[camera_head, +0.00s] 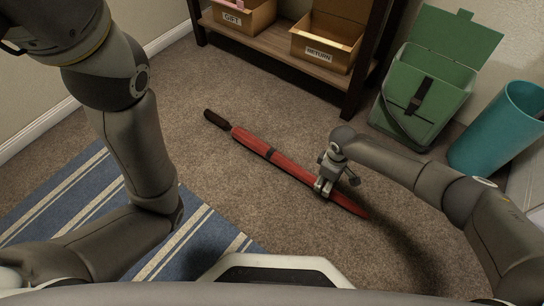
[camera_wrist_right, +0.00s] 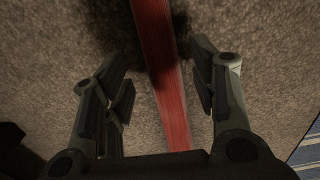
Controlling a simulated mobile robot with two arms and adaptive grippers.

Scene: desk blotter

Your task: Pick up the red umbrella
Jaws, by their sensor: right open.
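The red umbrella (camera_head: 287,163) lies folded on the carpet in the middle of the head view, its dark handle at the upper left and its tip at the lower right. My right gripper (camera_head: 323,187) is over the umbrella's lower right part, nearer the tip. In the right wrist view, the umbrella (camera_wrist_right: 163,75) runs between the fingers of the open right gripper (camera_wrist_right: 162,95); both fingers stand apart from it. In the head view my left arm comes in at the left; its gripper is not visible.
A shelf (camera_head: 272,43) at the back holds the GIFT box (camera_head: 243,17) and the RETURN box (camera_head: 322,53). A green lidded bin (camera_head: 420,100) and a teal bin (camera_head: 500,128) stand at the right. A blue striped rug (camera_head: 205,238) lies at the lower left. Carpet around the umbrella is clear.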

